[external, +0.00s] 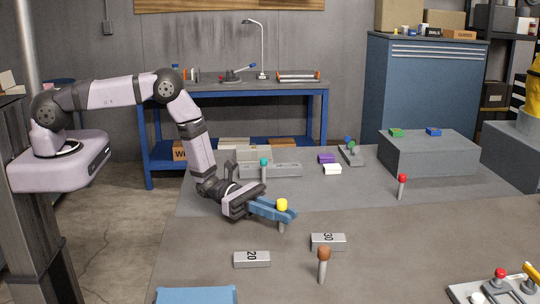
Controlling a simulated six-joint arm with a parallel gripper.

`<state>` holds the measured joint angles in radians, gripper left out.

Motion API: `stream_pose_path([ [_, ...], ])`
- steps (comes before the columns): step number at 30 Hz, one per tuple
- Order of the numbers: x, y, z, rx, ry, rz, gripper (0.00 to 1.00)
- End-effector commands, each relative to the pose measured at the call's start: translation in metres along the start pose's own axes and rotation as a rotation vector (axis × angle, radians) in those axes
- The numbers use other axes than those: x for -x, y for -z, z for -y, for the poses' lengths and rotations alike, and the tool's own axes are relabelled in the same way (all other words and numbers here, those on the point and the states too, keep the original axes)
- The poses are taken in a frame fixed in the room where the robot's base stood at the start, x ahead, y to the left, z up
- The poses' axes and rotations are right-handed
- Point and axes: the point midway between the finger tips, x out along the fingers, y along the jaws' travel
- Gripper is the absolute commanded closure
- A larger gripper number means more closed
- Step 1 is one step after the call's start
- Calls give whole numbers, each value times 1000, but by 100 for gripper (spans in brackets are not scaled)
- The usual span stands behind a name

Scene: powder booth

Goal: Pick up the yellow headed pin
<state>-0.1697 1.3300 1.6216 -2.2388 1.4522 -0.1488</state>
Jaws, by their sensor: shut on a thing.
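The yellow headed pin (282,204) shows in the external view near the middle of the table, with its yellow head on top and a short grey shaft below. My gripper (283,212) reaches in from the left, low over the table. Its blue fingers are shut on the pin just under the head. The pin looks upright. The fingers hide part of the shaft, and I cannot tell whether its lower end touches the table.
A teal headed pin (264,167) stands behind my gripper. A red headed pin (402,187) stands to the right and a brown headed pin (323,264) in front. Blocks marked 20 (252,260) and 30 (328,242) lie nearby. A grey raised block (430,155) stands at the back right.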

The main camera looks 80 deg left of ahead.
Motion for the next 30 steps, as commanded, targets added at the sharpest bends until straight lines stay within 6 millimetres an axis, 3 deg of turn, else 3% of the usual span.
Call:
stream_pose_path([
  [11,-1,-15,-1,-2,0,2,100],
  [30,0,-90,0,-2,0,2,100],
])
